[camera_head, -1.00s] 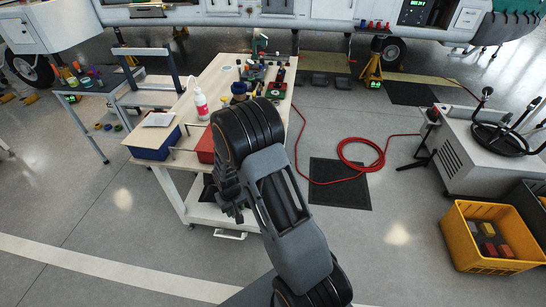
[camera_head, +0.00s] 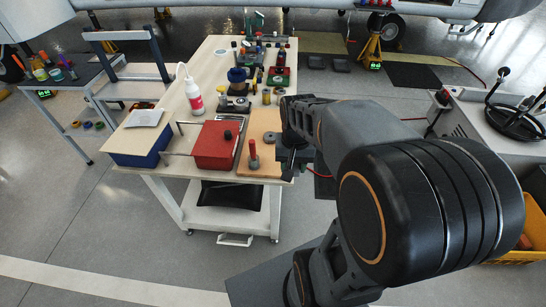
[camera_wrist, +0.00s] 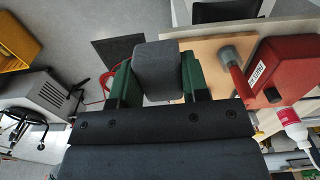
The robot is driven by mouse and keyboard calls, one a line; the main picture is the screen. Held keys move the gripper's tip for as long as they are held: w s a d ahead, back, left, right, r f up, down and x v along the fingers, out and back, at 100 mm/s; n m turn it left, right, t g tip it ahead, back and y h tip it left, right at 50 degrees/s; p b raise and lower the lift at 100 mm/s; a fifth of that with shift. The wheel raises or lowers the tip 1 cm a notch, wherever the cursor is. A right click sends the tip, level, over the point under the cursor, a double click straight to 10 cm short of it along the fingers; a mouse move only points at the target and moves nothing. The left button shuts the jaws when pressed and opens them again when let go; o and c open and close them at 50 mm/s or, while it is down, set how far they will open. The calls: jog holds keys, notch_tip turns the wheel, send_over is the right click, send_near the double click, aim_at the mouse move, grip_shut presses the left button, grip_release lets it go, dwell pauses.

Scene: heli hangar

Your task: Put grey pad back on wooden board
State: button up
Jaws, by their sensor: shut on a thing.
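The grey pad (camera_wrist: 157,68) is a rounded dark grey block between the green fingers of my gripper (camera_wrist: 157,82) in the wrist view. The gripper is shut on it. The wooden board (camera_head: 264,118) is a tan slab at the front right of the workbench; it also shows in the wrist view (camera_wrist: 203,50), behind and right of the pad. In the head view my gripper (camera_head: 289,160) is at the board's right edge, and the pad cannot be made out clearly there. The height of the pad above the board is hard to tell.
A red-handled tool (camera_head: 253,153) stands on the board near a grey disc (camera_head: 270,138). A red box (camera_head: 215,146) sits just left of the board, then a blue bin (camera_head: 136,158) and a white bottle (camera_head: 194,98). A red hose lies on the floor.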

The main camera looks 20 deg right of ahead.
jog(key=shift+d+r, duration=0.1)
jog(key=shift+r, duration=0.05)
jog(key=shift+w, duration=0.2)
jog(key=w+f, duration=0.3)
jog(key=w, duration=0.1)
jog(key=w+d+f, duration=0.1)
jog(key=w+f, duration=0.2)
jog(key=w, duration=0.1)
jog(key=w+f+b, duration=0.1)
jog(key=w+f, duration=0.2)
jog(key=w, duration=0.1)
jog(key=shift+w+d, duration=0.3)
jog(key=shift+d, duration=0.1)
jog(key=shift+w+f, duration=0.2)
jog(key=shift+f, duration=1.6)
jog(key=shift+f, duration=0.1)
jog(key=shift+f+b, duration=0.1)
jog(key=shift+b, duration=0.2)
jog(key=o, duration=0.8)
